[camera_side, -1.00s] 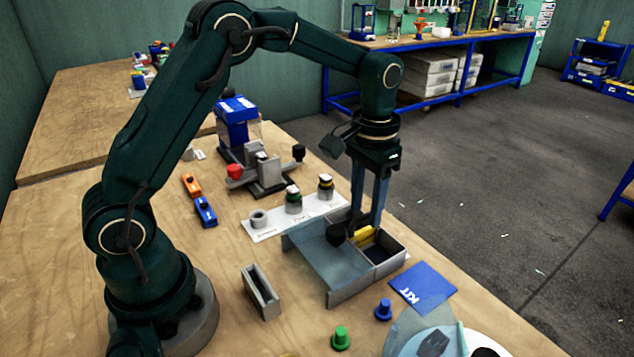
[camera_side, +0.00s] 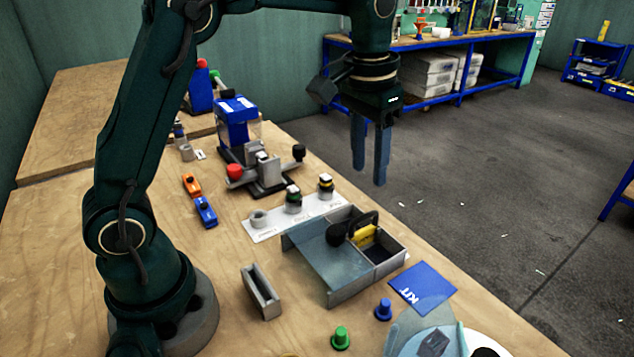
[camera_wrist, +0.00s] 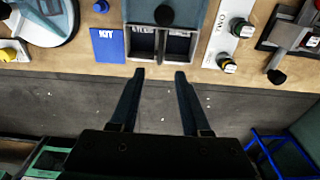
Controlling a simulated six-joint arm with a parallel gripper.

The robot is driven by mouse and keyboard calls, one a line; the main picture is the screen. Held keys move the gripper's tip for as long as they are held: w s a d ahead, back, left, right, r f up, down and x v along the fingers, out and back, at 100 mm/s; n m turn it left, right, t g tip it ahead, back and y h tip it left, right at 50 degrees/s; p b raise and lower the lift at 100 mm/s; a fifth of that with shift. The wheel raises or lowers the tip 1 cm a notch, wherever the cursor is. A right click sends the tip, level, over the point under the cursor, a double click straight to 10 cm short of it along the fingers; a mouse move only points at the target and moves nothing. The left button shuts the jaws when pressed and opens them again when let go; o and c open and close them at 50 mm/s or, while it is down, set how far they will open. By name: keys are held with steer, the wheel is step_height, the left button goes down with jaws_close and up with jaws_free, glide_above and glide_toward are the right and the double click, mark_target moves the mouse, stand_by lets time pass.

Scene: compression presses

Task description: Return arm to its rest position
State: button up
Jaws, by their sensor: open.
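My gripper (camera_side: 369,170) is open and empty, hanging in the air above and behind the grey box. Its two fingers point down, apart from everything. A yellow piece with a dark curved part (camera_side: 364,235) sits at the box's open compartments. A black knob (camera_side: 339,235) shows beside it. In the wrist view the box (camera_wrist: 145,58) has two labelled compartments at its near side.
A white strip (camera_side: 262,232) holds several small parts. A blue KIT card (camera_side: 422,287), green and blue pegs, and a grey slotted block (camera_side: 260,292) lie around. Air above the floor at right is free.

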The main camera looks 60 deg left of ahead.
steer(key=s+r+t, duration=0.3)
steer(key=s+r, duration=0.3)
steer(key=s, duration=0.3)
steer(key=s+f+t, duration=0.1)
steer(key=s+f, duration=0.5)
steer(key=s, duration=0.2)
steer(key=shift+d+t, duration=0.2)
steer(key=shift+t, duration=0.1)
